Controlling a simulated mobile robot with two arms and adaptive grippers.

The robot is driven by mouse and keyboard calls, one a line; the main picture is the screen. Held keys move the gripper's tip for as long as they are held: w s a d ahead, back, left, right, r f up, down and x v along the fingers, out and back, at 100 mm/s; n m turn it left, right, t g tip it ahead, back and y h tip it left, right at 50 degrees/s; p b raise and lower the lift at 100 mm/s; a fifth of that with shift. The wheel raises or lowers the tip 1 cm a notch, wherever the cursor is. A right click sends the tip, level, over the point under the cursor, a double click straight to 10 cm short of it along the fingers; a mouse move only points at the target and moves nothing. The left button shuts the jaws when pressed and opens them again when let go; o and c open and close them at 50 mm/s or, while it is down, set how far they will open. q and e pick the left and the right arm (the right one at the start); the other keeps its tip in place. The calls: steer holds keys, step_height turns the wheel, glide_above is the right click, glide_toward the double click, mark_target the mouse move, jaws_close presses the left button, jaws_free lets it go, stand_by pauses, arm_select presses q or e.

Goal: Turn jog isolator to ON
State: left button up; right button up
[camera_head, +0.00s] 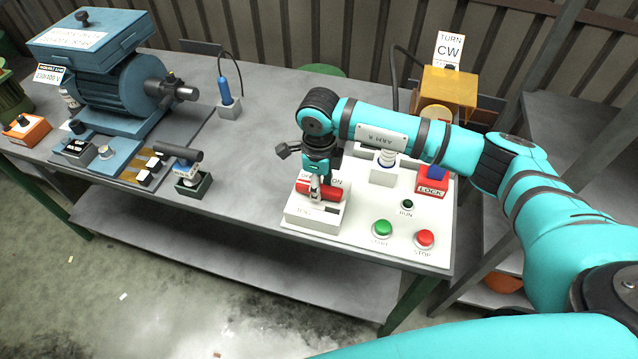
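The jog isolator is a white box (301,212) on the front left of the white control panel (345,228). It carries a red handle (333,192) that lies roughly crosswise. ON is readable above the handle's right side, and the label at its left is partly hidden. My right gripper (316,194) points down at the middle of the red handle, its narrow fingers overlapping it. I cannot tell whether they grip it or only stand in front of it. My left gripper is not in view.
A green START button (382,228), a red STOP button (425,238) and a small RUN button (407,205) are right of the isolator. A red LOCK block (432,182) sits behind them. A blue motor (122,92) stands at the left.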

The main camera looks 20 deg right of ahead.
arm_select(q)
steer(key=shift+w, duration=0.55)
arm_select(e)
jaws_close()
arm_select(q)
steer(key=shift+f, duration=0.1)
arm_select(e)
steer(key=m+b, duration=0.2)
steer(key=m, duration=0.1)
steer(key=shift+f, duration=0.1)
steer(key=m+b, duration=0.3)
steer(key=m, duration=0.1)
steer(key=shift+m, duration=0.4)
steer(key=m+b, duration=0.2)
steer(key=m, duration=0.3)
steer(key=shift+m, duration=0.3)
arm_select(q)
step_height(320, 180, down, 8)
steer(key=b, duration=0.1)
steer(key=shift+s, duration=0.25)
arm_select(e)
steer(key=shift+m, duration=2.2)
steer(key=shift+r, duration=0.2)
